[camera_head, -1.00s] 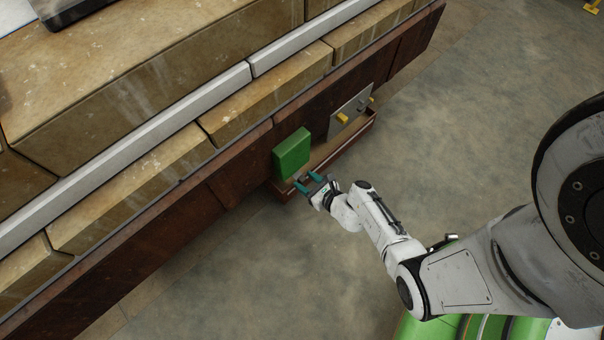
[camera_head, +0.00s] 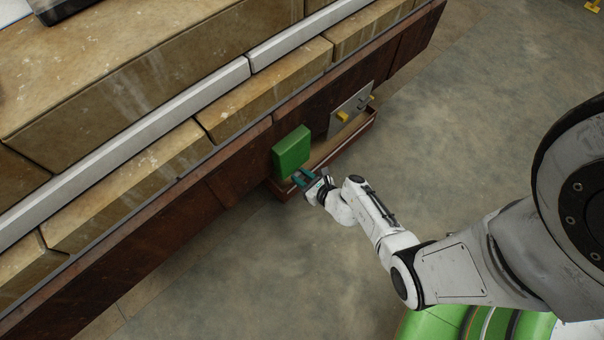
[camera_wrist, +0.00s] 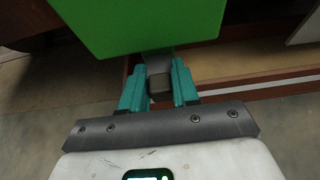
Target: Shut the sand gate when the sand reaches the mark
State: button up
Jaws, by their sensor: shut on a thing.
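A green box (camera_head: 292,152) is fixed to the dark rusty side of the stack. It fills the top of the wrist view (camera_wrist: 140,22). A small grey handle (camera_wrist: 160,84) sticks out below it. My gripper (camera_wrist: 159,88) has its teal fingers shut on this handle, one on each side. In the head view, my gripper (camera_head: 307,178) is just below the green box, and the fingers hide the handle. A brown trough (camera_head: 349,152) runs beneath the box, with a tan, sand-like floor. A pale line (camera_wrist: 275,84) runs along the trough in the wrist view; I cannot tell the sand level against it.
A grey plate (camera_head: 352,104) with a yellow piece (camera_head: 342,116) is on the wall, right of the green box. Large tan blocks (camera_head: 265,90) with pale strips lie above. The concrete floor (camera_head: 250,270) around my arm is clear.

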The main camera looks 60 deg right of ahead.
grip_shut()
jog(key=shift+s+a, duration=0.15)
jog(key=shift+s, duration=0.5)
jog(key=o, duration=0.8)
grip_release()
jog(key=p+v, duration=0.4)
jog(key=v, duration=0.6)
jog(key=shift+s+r, duration=0.15)
jog(key=shift+s, duration=0.15)
jog(key=shift+a, duration=0.1)
